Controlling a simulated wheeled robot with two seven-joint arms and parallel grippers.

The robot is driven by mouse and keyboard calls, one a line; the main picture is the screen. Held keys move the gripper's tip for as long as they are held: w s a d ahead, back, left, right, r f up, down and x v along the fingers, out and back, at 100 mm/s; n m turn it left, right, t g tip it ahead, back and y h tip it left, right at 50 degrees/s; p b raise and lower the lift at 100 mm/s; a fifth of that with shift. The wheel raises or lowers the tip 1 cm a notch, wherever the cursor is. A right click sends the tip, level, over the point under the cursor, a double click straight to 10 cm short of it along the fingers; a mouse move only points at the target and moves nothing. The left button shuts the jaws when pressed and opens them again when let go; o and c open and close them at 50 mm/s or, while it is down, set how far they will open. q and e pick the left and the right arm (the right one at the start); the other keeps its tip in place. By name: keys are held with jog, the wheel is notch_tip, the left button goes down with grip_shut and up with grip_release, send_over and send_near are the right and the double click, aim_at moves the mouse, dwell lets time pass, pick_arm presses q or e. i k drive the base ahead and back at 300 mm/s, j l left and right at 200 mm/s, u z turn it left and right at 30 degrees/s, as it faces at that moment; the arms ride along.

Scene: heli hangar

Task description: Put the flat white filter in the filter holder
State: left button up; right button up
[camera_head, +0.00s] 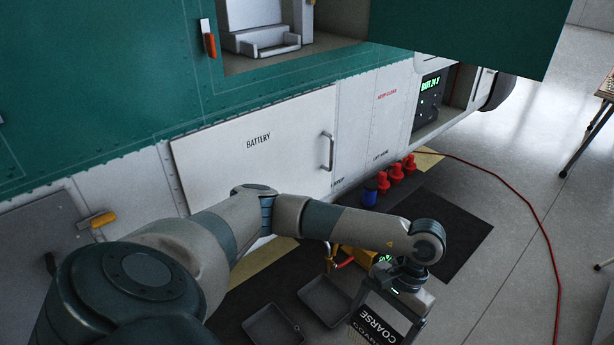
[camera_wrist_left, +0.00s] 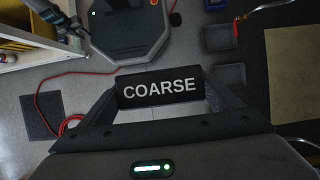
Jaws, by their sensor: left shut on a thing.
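My left gripper (camera_head: 388,306) is at the lower right of the head view, shut on a block with a black face labelled COARSE (camera_head: 378,322). In the left wrist view the same black COARSE face (camera_wrist_left: 160,89) sits between the two dark fingers of my left gripper (camera_wrist_left: 162,100). I cannot tell whether this block is the flat white filter; no other filter shows clearly. A white bracket-like fixture (camera_head: 262,42) stands in an open bay at the top of the head view, well away from the gripper. It may be the filter holder. My right gripper is out of view.
Red and blue fittings (camera_head: 396,174) stand on a dark mat. Two grey trays (camera_head: 272,326) lie on the floor. A red cable (camera_head: 540,220) crosses open floor at the right. A green panel (camera_head: 470,35) overhangs the bay's right side.

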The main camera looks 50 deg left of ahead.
aim_at(274, 51)
jog(key=i+j+z, duration=0.2)
jog(key=i, duration=1)
jog(key=i+l+u, duration=0.15)
jog(key=i, duration=0.2)
jog(key=i+u, duration=0.2)
jog(key=i, duration=0.15)
jog(key=i+l+u, duration=0.15)
jog(key=u, duration=0.35)
jog(key=i+l+u, duration=0.2)
jog(key=u, duration=0.25)
jog(key=i+l+u, duration=0.1)
jog(key=l+u, duration=0.2)
jog(key=u, duration=0.2)
jog(key=l+u, duration=0.3)
jog(key=u, duration=0.15)
jog(key=l+u, duration=0.35)
jog(key=u, duration=0.15)
jog(key=i+l, duration=0.05)
